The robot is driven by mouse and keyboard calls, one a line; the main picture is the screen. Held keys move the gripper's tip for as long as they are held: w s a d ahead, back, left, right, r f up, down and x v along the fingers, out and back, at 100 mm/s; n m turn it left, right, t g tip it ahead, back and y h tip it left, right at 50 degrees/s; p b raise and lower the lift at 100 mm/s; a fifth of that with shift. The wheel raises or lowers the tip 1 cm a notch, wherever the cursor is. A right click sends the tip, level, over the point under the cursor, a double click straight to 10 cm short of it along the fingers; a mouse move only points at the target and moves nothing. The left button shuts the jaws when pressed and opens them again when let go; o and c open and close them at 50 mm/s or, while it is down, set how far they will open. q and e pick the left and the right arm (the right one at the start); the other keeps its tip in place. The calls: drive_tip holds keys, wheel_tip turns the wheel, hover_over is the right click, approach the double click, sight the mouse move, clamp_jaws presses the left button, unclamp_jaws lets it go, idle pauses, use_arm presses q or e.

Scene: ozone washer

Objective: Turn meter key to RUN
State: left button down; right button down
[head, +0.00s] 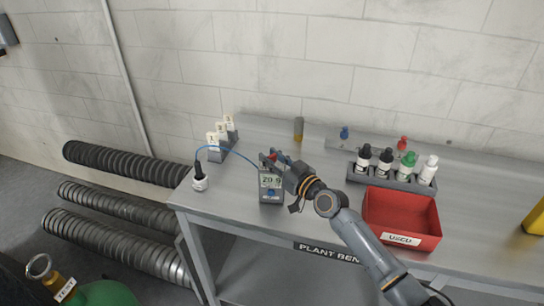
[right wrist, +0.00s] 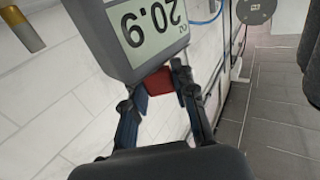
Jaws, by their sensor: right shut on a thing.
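The grey gas meter (head: 271,181) stands on the plant bench near its front left part. Its screen reads 20.9, and this reading shows upside down in the right wrist view (right wrist: 150,25). A red key-like piece (right wrist: 158,82) sits at the meter's top edge. My right gripper (right wrist: 160,84) has its fingers on both sides of this red piece and is shut on it. In the head view my right gripper (head: 273,160) reaches the meter's top from the right. I cannot read any RUN mark or the key's position. My left gripper is not in view.
A blue tube runs from the meter to a small white-based fitting (head: 199,180) on the left. A red tray (head: 400,218) and a rack of bottles (head: 392,181) stand to the right. A holder with white tags (head: 222,140) is behind left. Bare bench lies around the meter.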

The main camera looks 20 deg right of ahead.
drive_tip(key=c, duration=1)
unclamp_jaws()
drive_tip(key=shift+c, duration=0.2)
drive_tip(key=v, duration=1.2)
